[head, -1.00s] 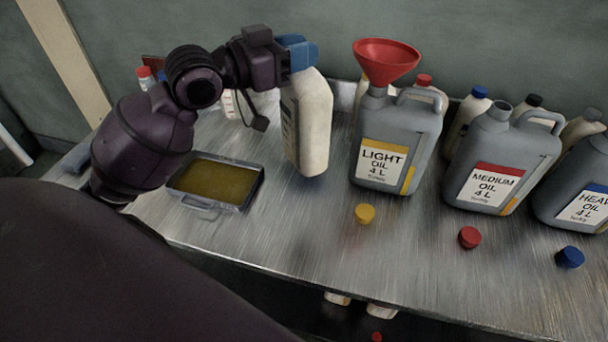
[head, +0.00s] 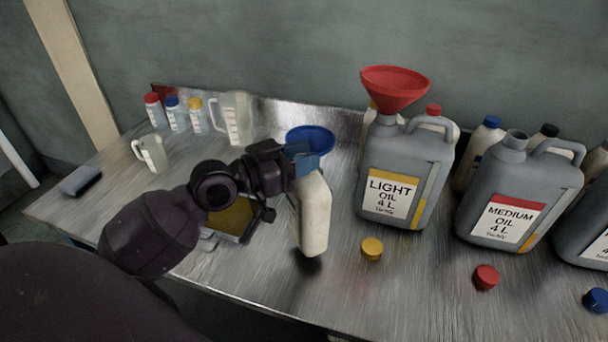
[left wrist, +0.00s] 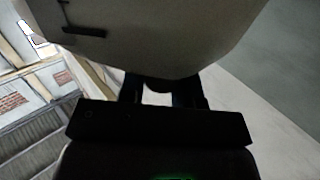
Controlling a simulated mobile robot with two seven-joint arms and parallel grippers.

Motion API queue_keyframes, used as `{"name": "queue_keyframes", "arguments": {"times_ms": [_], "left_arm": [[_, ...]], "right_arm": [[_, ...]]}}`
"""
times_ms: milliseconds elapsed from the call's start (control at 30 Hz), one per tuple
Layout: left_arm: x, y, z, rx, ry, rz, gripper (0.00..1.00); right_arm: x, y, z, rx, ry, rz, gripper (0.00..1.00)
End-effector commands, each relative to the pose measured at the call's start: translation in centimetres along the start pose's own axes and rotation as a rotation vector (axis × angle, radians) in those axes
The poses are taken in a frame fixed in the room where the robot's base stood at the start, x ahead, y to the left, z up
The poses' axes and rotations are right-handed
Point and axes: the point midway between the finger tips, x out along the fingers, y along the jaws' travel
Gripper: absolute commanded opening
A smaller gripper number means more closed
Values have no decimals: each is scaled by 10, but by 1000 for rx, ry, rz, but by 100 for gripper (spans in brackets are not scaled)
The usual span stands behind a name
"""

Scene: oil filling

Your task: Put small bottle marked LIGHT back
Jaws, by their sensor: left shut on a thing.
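In the left wrist view the pale bottle (left wrist: 160,35) fills the top of the picture. The grey LIGHT oil can (head: 400,180) stands right of the bottle with a red funnel (head: 395,88) in its neck. My right gripper is not in view.
A tray of oil (head: 232,217) lies behind my left wrist. Measuring jugs (head: 236,118) and small capped bottles (head: 176,115) stand back left. The MEDIUM can (head: 512,195), more pale bottles (head: 480,150) and loose caps (head: 372,249) are right.

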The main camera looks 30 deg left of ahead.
Motion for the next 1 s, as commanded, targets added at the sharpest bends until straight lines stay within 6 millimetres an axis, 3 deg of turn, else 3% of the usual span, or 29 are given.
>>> {"name": "queue_keyframes", "arguments": {"times_ms": [33,200,700,733,900,1000], "left_arm": [[0,0,15,-5,-8,-1,0],[0,0,38,-3,-6,0,0],[0,0,45,-1,-3,0,0],[0,0,45,-2,-3,0,32],[0,0,44,-1,-2,-1,56],[0,0,44,-1,-2,-1,56]], "right_arm": [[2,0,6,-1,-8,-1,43],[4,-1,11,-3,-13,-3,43],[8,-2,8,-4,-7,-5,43],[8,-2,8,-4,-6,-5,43],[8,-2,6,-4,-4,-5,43],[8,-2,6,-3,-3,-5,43]]}}
